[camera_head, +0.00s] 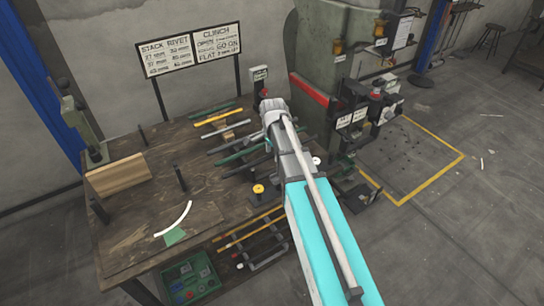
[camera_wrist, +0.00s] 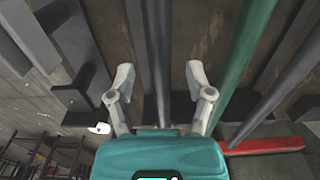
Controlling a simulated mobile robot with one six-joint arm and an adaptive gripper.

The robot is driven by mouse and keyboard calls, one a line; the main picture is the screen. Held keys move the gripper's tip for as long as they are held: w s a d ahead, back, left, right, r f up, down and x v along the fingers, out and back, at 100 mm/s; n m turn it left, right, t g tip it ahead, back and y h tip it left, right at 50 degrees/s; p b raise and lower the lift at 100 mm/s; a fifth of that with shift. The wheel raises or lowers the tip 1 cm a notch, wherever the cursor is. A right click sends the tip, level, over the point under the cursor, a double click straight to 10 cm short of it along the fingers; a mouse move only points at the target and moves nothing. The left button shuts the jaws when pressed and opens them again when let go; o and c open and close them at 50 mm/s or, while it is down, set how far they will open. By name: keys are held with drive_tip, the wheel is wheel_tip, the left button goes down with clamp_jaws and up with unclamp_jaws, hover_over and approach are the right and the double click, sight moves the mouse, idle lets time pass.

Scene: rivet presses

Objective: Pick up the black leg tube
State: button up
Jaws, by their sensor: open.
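In the wrist view a dark, near-black tube (camera_wrist: 158,45) runs lengthwise between the two fingers of my gripper (camera_wrist: 160,77). The fingers are open, one on each side of the tube, with a gap on both sides. How far the fingertips are above the tube I cannot tell. In the head view several tubes lie on the wooden table, among them a dark one (camera_head: 237,169) beside a green one (camera_head: 238,156). I cannot tell which dark one is between the fingers.
A green tube (camera_wrist: 245,50) and another dark tube (camera_wrist: 288,70) lie right of my gripper in the wrist view. Dark brackets (camera_wrist: 84,84) stand at its left. A wooden block (camera_head: 117,176) is at the left.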

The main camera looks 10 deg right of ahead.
sight(273, 154)
clamp_jaws()
idle(0.3)
wheel_tip(273, 154, up, 3)
drive_tip(key=p, duration=0.3)
drive_tip(key=shift+r, duration=0.15)
drive_tip(key=s+d+r+p, duration=0.1)
drive_tip(key=s+r+p, duration=0.8)
drive_tip(key=s, duration=0.5)
drive_tip(key=shift+d+r+p, duration=0.15)
drive_tip(key=shift+r+p, duration=0.2)
drive_tip(key=shift+p, duration=0.2)
idle(0.4)
